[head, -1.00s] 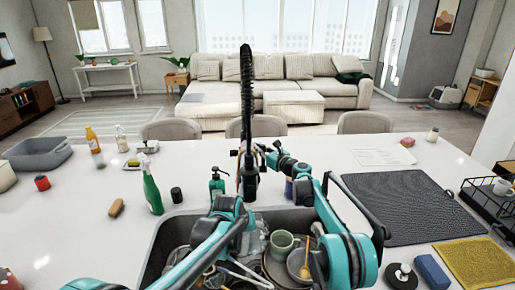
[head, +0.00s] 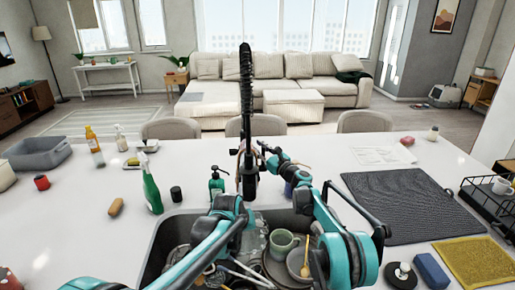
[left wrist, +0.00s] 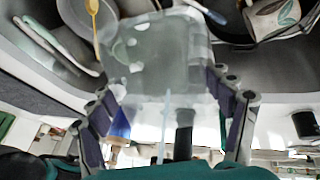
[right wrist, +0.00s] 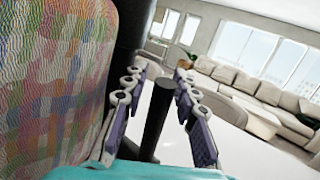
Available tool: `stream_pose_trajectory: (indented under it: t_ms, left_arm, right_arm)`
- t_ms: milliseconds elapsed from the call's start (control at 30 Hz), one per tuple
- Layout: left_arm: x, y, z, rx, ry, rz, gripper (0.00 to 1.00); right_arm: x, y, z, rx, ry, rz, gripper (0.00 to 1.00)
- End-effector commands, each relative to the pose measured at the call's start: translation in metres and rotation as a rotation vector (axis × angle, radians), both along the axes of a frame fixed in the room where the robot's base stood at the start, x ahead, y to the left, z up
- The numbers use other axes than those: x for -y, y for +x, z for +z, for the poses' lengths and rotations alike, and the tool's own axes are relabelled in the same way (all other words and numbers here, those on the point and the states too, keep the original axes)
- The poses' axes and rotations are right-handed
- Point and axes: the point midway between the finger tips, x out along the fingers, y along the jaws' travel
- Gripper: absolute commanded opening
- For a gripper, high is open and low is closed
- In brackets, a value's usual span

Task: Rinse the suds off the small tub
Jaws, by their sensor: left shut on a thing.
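The small tub (left wrist: 160,60) is translucent and fills the middle of the left wrist view, with white suds patches (left wrist: 119,50) on its left part. My left gripper (left wrist: 167,100) is shut on it, one finger on each side. In the head view the tub (head: 256,238) is a pale, partly hidden shape over the sink (head: 160,245). The black faucet (head: 248,165) rises behind it. A thin pale streak like water (left wrist: 166,120) shows against the tub. My right gripper (right wrist: 160,85) is open beside the faucet, its fingers either side of a dark bar (right wrist: 157,120).
The sink holds a green mug (head: 284,244), a bowl (head: 297,262) and other dishes. A dark drying mat (head: 405,205) lies right. The counter beyond is mostly clear.

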Motion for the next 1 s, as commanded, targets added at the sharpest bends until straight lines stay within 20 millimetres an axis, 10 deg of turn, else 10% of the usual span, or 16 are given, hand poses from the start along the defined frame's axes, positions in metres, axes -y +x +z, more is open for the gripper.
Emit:
stream_pose_trajectory:
  t_ms: [433, 1000]
  left_arm:
    - [0.000, 0.000, 0.000, 0.000, 0.000, 0.000, 0.51]
    - [0.000, 0.000, 0.000, 0.000, 0.000, 0.000, 0.51]
  right_arm:
    - [-0.001, 0.016, -0.003, -0.166, -0.002, 0.001, 0.29]
    - [0.073, -0.087, -0.003, -0.167, 0.003, -0.009, 0.29]
